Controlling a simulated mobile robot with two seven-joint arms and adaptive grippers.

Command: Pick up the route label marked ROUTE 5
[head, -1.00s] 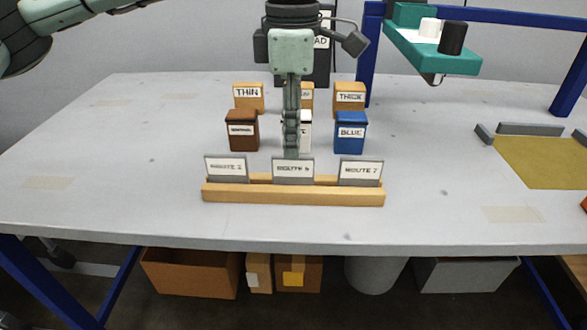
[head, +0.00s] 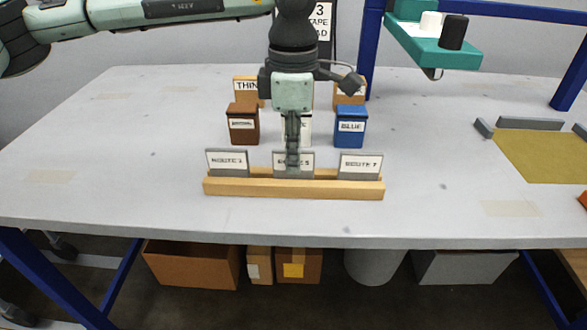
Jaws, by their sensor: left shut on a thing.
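The middle label, ROUTE 5 (head: 306,166), stands upright in the wooden rack (head: 293,188). My left gripper (head: 292,165) is over it from above and shut on it. The fingers hide the middle of its text. A label that seems to read ROUTE 2 (head: 227,162) stands to its left in the rack, and ROUTE 7 (head: 360,165) to its right. My right gripper is not in view.
Behind the rack stand a brown box (head: 243,127), a partly hidden white-labelled box and a blue box (head: 350,128), with orange boxes further back. A teal plotter carriage (head: 436,50) overhangs the back right. A yellow mat (head: 545,160) lies at the right. The table's left is clear.

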